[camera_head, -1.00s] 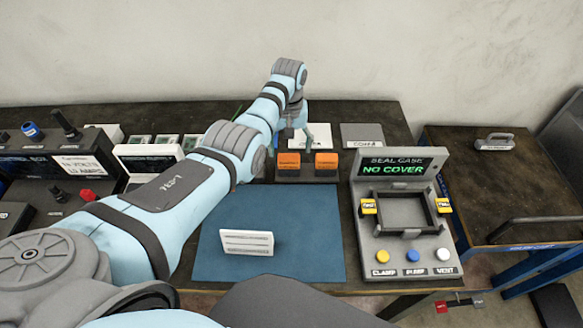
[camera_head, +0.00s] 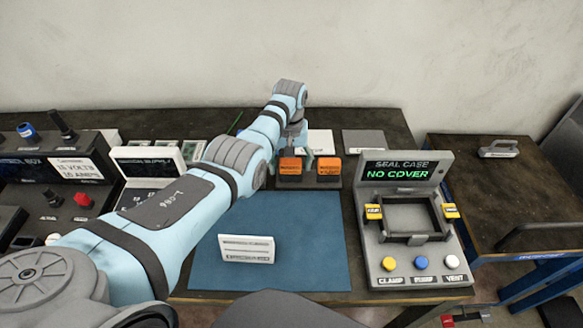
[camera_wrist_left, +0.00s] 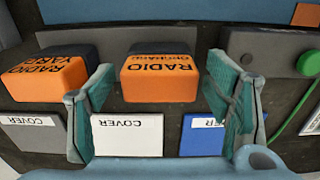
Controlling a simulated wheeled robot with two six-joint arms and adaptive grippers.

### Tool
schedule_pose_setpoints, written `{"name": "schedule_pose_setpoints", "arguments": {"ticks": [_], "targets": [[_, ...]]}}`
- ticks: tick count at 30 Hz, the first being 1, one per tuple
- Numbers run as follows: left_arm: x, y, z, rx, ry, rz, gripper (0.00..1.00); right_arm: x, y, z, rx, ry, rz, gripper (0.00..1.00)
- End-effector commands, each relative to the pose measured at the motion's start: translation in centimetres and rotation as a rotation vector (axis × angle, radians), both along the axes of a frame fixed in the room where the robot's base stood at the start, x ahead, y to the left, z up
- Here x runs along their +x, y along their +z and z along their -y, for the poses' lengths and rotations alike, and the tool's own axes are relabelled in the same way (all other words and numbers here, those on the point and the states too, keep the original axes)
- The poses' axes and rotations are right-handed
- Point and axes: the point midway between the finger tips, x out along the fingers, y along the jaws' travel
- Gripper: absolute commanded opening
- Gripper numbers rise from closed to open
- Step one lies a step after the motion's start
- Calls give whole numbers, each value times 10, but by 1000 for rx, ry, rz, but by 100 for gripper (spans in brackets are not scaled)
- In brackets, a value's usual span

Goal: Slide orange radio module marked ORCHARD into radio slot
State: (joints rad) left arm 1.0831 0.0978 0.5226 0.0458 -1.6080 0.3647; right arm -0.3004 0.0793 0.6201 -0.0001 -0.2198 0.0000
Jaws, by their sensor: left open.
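The orange radio module marked ORCHARD (camera_head: 290,166) sits in the left place of a dark holder (camera_head: 309,183) at the back of the bench. It also shows in the left wrist view (camera_wrist_left: 160,78), its lettering upside down. A second orange module, marked YARD (camera_head: 329,166), sits beside it and shows at left in the wrist view (camera_wrist_left: 48,80). My left gripper (camera_head: 303,156) is just behind and above the ORCHARD module. In the wrist view its fingers (camera_wrist_left: 165,115) are apart, one on either side of this module, with nothing held. I cannot make out a radio slot.
A blue mat (camera_head: 305,230) with a white card (camera_head: 246,248) lies in front. The seal case station (camera_head: 408,260) stands at right, its screen reading NO COVER. Cover plates, including a white one (camera_wrist_left: 128,135), lie behind the modules. A control box (camera_head: 55,165) is at left.

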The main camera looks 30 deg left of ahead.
Motion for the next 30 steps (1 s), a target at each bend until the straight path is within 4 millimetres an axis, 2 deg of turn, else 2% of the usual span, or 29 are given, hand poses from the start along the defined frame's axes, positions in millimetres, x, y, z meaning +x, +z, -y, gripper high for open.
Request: {"name": "schedule_pose_setpoints", "arguments": {"ticks": [28,29,30], "targets": [[0,0,0,0,1,1,72,0,5,1,-1,0,0,40],[0,0,0,0,1,1,70,0,5,1,-1,0,0,40],[0,0,0,0,1,0,64,0,5,1,-1,0,0,40]]}}
